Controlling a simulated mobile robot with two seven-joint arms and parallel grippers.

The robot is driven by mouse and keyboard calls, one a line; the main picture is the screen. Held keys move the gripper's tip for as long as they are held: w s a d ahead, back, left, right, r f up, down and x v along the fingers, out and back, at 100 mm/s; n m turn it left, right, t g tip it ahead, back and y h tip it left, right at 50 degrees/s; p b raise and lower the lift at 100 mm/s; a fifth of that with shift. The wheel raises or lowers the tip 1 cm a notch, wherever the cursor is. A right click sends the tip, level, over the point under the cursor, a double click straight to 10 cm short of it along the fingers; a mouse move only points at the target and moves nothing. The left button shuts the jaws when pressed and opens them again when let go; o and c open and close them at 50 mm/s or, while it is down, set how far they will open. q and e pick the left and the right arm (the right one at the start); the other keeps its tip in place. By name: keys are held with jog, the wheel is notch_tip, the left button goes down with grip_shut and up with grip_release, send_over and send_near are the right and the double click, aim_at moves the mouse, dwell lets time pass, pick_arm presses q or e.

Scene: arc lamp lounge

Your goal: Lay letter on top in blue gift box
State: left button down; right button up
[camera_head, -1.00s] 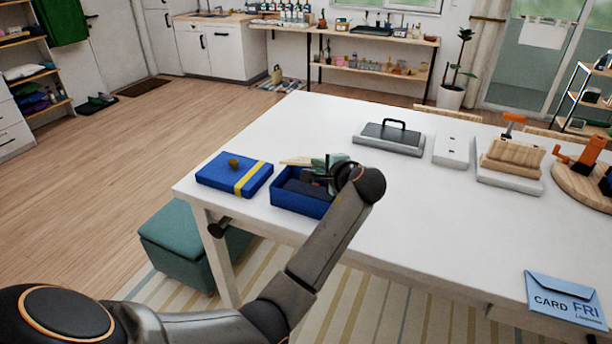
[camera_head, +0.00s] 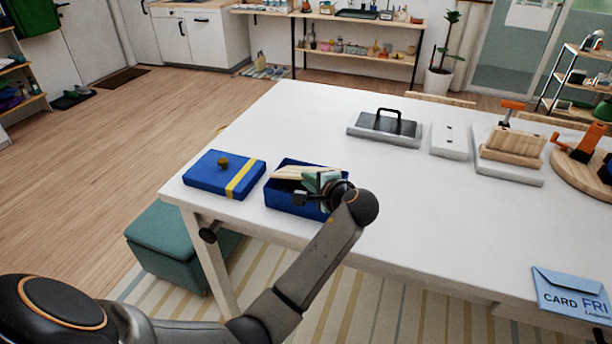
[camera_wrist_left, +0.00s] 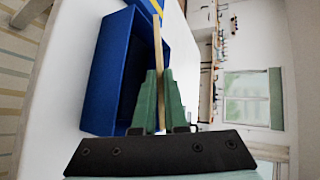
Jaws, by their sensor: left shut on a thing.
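The open blue gift box (camera_head: 290,203) stands near the table's front left edge; its dark inside shows in the left wrist view (camera_wrist_left: 122,75). My left gripper (camera_head: 322,182), with green fingertips (camera_wrist_left: 160,90), is shut on a thin tan flat piece (camera_head: 290,173), which I take to be the letter. The piece is over the box opening, towards its far side. It shows edge-on in the left wrist view (camera_wrist_left: 158,42). I cannot tell whether it touches the box. My right gripper is not in view.
The blue lid (camera_head: 205,178) with a yellow stripe and brown knob lies left of the box. A light-blue envelope marked CARD FRI (camera_head: 568,300) lies at the front right. A grey handled case (camera_head: 385,130) and wooden blocks (camera_head: 513,147) stand further back. The table's middle is clear.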

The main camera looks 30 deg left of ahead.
pick_arm(q)
jog(key=shift+f, duration=0.2)
jog(key=shift+f, duration=0.6)
jog(key=c, duration=1)
grip_release()
jog(key=shift+o, duration=0.2)
